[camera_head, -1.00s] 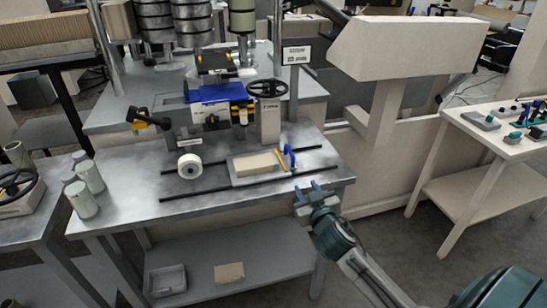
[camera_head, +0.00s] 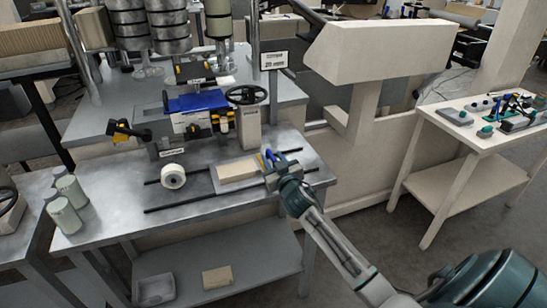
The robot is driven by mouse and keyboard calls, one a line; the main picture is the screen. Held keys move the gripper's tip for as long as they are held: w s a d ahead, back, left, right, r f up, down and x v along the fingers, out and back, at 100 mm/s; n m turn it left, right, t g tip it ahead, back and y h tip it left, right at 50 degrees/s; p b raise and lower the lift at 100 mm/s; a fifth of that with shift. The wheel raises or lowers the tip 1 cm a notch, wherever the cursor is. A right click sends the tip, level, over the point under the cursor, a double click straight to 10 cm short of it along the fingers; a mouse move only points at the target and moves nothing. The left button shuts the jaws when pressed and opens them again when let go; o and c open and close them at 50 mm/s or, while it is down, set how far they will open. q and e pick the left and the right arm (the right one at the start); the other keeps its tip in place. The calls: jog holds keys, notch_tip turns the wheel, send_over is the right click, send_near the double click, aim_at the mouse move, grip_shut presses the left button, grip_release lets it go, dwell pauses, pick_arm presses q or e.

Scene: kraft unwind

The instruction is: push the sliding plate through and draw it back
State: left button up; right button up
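The sliding plate (camera_head: 240,186) is a flat grey plate on two dark rails on the metal bench. A tan block (camera_head: 237,171) lies on it. A yellow strip (camera_head: 261,162) and a blue handle (camera_head: 272,156) stand at its right end. My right gripper (camera_head: 268,172) is at that right end, just in front of the blue handle, and partly covers its lower part. I cannot tell whether its fingers are around the handle or touch it, or how far apart they are. My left gripper is not in view.
A white roll (camera_head: 173,176) stands left of the plate by the rails. Behind are a blue-topped machine unit (camera_head: 194,103) and a black handwheel (camera_head: 247,95). Two pale green canisters (camera_head: 68,205) stand at left. The bench's front left is clear.

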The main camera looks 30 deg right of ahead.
jog(key=shift+w, duration=0.25)
jog(key=shift+c, duration=0.2)
grip_shut()
jog(key=shift+a, duration=0.1)
